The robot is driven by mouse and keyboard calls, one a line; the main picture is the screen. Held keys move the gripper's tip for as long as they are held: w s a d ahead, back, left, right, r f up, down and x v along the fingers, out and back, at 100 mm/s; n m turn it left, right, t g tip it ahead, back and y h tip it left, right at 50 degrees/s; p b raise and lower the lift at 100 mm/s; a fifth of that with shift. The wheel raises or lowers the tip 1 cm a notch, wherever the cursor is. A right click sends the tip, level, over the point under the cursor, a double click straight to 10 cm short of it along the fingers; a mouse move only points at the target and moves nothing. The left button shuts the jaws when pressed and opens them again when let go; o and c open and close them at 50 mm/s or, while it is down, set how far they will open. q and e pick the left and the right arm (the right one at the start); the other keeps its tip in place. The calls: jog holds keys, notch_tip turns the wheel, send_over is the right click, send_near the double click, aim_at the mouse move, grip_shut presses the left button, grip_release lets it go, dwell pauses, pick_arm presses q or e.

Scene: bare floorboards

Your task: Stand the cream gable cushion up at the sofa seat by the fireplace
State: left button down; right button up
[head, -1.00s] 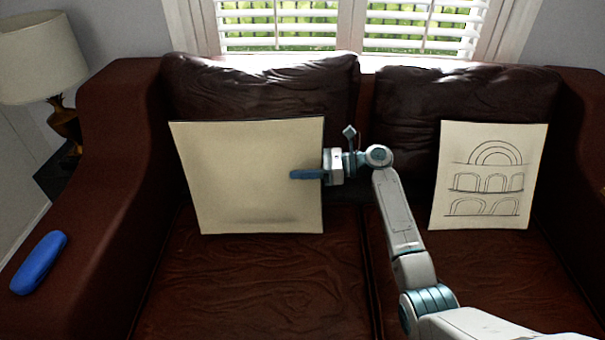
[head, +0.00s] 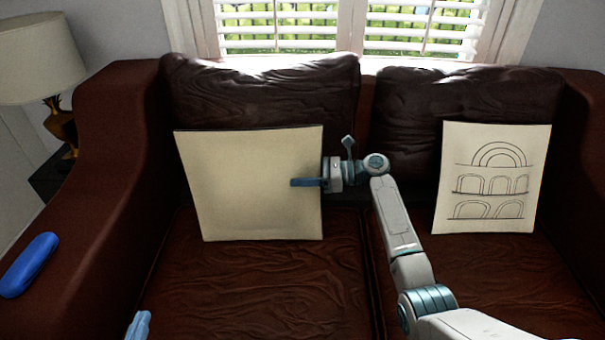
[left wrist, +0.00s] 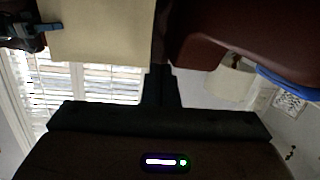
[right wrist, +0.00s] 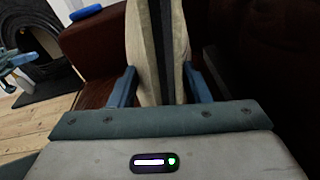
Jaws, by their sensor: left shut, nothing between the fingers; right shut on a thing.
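The cream cushion (head: 250,185) shows a plain square face in front of the left backrest, roughly upright. No drawing shows on this face. My right gripper (head: 307,182) is shut on its right edge. In the right wrist view the fingers pinch the cushion's edge (right wrist: 143,50). I cannot tell whether its bottom edge touches the left seat (head: 240,290). My left gripper (head: 139,326) is just in at the bottom left, shut and empty, apart from the cushion; its fingers show dark in the left wrist view (left wrist: 160,85). The fireplace (right wrist: 38,40) shows in the right wrist view.
A second cream cushion (head: 492,178) with drawn arches leans on the right backrest. A blue case (head: 28,264) lies on the left armrest (head: 100,225). A lamp (head: 40,60) stands beyond that armrest. The front of the left seat is clear.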

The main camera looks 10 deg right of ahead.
jog(key=o, duration=1.3)
jog(key=shift+o, duration=0.2)
jog(key=shift+f, duration=0.1)
jog(key=shift+d, duration=0.1)
